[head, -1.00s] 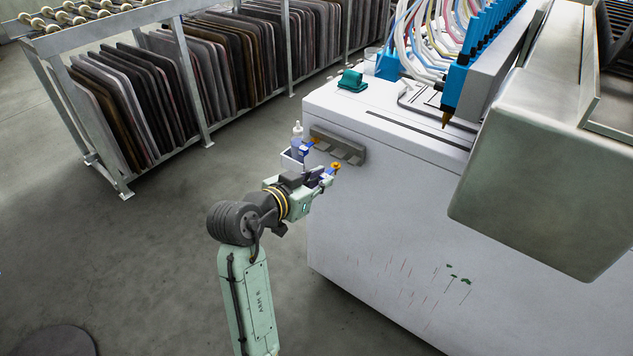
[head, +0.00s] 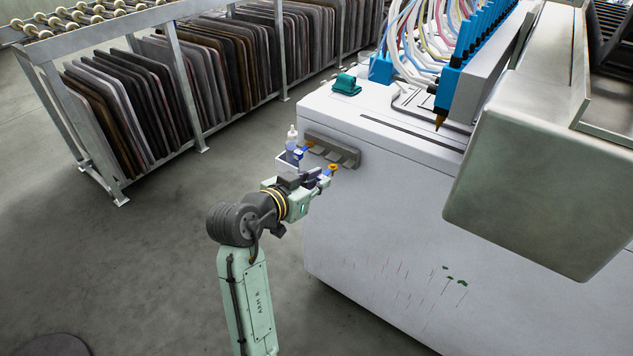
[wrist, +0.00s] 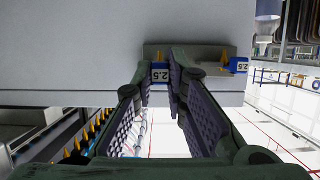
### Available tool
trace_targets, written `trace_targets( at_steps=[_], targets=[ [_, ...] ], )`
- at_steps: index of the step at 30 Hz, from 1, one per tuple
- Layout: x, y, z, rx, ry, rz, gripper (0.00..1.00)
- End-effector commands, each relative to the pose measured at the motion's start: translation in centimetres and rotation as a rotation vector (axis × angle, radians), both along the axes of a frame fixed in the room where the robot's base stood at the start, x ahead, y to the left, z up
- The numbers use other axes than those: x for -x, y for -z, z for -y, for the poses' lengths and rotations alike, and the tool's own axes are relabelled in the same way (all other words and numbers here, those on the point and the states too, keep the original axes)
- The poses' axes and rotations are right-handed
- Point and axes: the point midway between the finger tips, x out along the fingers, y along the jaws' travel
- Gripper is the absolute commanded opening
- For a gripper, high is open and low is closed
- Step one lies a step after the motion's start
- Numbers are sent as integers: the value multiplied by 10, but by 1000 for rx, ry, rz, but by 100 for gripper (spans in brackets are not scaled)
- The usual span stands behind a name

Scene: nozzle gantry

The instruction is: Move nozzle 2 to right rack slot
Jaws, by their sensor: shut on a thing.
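My gripper (head: 327,178) is shut on a nozzle (head: 333,168) with an orange tip and a blue body, held just in front of the machine's side. In the wrist view, my gripper (wrist: 160,78) has the held nozzle (wrist: 160,73) between its fingers, with its blue "2.5" tag showing. A grey rack (head: 335,151) is fixed to the machine's side; it also shows in the wrist view (wrist: 212,52). A second nozzle (wrist: 238,65) tagged "2.5" is at the rack's right part in the wrist view. I cannot tell whether the held nozzle touches the rack.
A white bottle (head: 292,137) stands in a small holder (head: 287,158) beside the rack. The white machine (head: 400,230) fills the right. A grey housing (head: 540,170) juts out, and blue nozzle heads with hoses (head: 455,75) are above. Open floor lies left.

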Motion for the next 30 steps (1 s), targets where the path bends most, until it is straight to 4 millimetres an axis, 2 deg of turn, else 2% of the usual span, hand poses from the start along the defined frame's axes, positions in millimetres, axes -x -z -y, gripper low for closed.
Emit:
trace_targets(
  at_steps=[30],
  targets=[
    [-8,0,7,0,1,0,0]
  ],
)
